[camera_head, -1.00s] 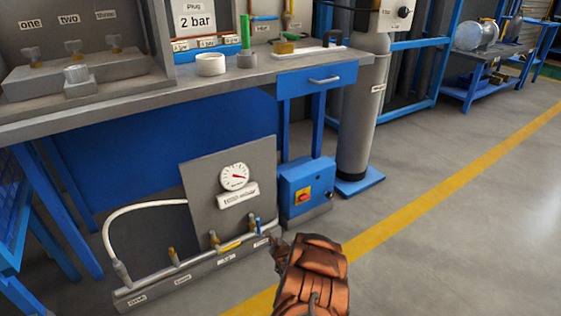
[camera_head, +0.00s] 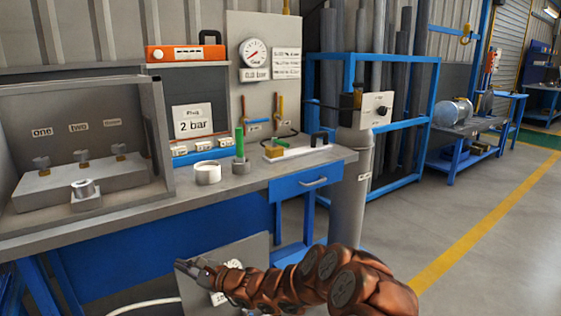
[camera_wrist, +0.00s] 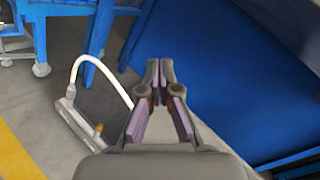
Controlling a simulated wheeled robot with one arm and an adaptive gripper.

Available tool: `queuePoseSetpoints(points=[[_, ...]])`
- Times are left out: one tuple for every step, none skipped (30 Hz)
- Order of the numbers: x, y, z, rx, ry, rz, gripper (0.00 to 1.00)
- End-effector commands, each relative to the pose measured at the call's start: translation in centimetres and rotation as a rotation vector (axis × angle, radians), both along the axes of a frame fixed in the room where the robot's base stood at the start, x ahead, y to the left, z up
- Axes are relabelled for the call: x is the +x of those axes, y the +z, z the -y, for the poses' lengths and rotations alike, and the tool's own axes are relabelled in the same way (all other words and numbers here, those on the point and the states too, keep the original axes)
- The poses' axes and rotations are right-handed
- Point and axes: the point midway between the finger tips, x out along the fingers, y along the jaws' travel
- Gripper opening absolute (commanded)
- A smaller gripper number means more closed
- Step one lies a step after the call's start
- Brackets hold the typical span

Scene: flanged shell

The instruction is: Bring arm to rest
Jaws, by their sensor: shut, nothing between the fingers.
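My copper-coloured arm reaches in from the lower right in the head view. My gripper (camera_head: 187,268) is at its left end, in front of the blue panel under the bench and below the bench top. In the wrist view my gripper (camera_wrist: 158,68) has its fingertips together with nothing between them. The arm hides part of the grey gauge panel (camera_head: 240,255) near the floor.
The grey bench (camera_head: 130,225) holds a white ring (camera_head: 207,173), a green-topped cylinder (camera_head: 240,150) and a fixture with several fittings (camera_head: 85,180). A white hose (camera_wrist: 97,62) curves up from a floor manifold. Open floor with a yellow line (camera_head: 475,240) lies to the right.

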Motion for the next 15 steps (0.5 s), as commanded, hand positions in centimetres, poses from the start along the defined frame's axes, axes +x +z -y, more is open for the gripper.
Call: queuePoseSetpoints(points=[[-1.3,4.1,-0.2,0.007,0.045,0.041,0.00],[-2.2,5.6,-0.3,0.005,0.076,0.064,0.00],[-3.5,7.5,-0.5,0.004,0.114,0.093,0.00],[-4.4,9.0,-0.5,0.002,0.142,0.115,0.00],[-5.3,10.5,-0.5,0.000,0.170,0.140,0.00],[-6.6,12.3,-0.4,-0.005,0.208,0.173,0.00],[-7.5,13.6,-0.3,-0.010,0.236,0.196,0.00],[-8.5,14.9,-0.2,-0.015,0.263,0.220,0.00],[-9.9,16.5,0.0,-0.023,0.301,0.252,0.00],[-11.0,17.6,0.2,-0.032,0.329,0.275,0.00],[-12.0,18.5,0.4,-0.041,0.357,0.294,0.00],[-13.4,19.9,0.8,-0.055,0.391,0.325,0.00],[-14.4,20.8,1.1,-0.067,0.418,0.350,0.00],[-15.4,21.6,1.4,-0.082,0.444,0.372,0.00],[-16.7,22.7,1.9,-0.101,0.478,0.400,0.00]])
